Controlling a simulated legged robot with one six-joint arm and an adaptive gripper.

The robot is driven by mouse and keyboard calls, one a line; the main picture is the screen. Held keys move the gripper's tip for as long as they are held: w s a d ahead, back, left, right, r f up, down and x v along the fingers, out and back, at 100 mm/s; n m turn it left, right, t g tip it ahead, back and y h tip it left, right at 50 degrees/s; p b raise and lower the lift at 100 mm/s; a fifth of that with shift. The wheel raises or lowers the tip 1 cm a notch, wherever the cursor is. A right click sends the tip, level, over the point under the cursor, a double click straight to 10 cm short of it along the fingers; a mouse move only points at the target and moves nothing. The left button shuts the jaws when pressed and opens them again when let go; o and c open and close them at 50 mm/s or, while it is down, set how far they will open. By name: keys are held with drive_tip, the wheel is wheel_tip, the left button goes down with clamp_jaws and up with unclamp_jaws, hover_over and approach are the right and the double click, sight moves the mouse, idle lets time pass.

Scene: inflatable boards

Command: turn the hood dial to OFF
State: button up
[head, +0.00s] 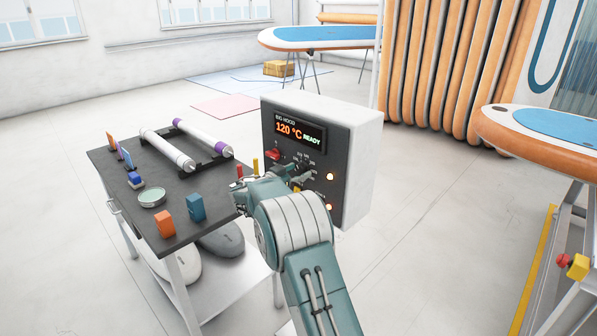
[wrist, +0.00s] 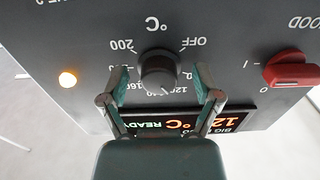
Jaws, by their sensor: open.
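The hood dial (wrist: 158,72) is a round dark knob on the grey panel, upside down in the wrist view. Marks including OFF and 200 ring it, with a °C sign beside it. My gripper (wrist: 161,80) is open, one finger on each side of the dial. I cannot tell whether the fingers touch it. The dial's pointer is not clear. In the head view, my gripper (head: 298,178) is at the hood control box (head: 362,165) and partly hides the dial. The box's display (head: 298,133) reads 120 °C READY.
A red switch (wrist: 291,70) sits beside the dial, and a lit lamp (wrist: 67,79) is on its other side. A dark table (head: 175,210) with rollers, small blocks and a round dish stands left of the box.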

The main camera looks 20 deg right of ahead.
drive_tip(key=shift+c, duration=0.3)
clamp_jaws()
drive_tip(key=shift+r+n, duration=0.1)
drive_tip(key=shift+n, duration=0.3)
drive_tip(key=n, duration=0.4)
drive_tip(key=shift+n, duration=0.4)
drive_tip(key=n, duration=0.4)
drive_tip(key=shift+a+n, duration=0.1)
drive_tip(key=shift+n, duration=0.2)
drive_tip(key=n, duration=0.5)
drive_tip(key=shift+n, duration=2.4)
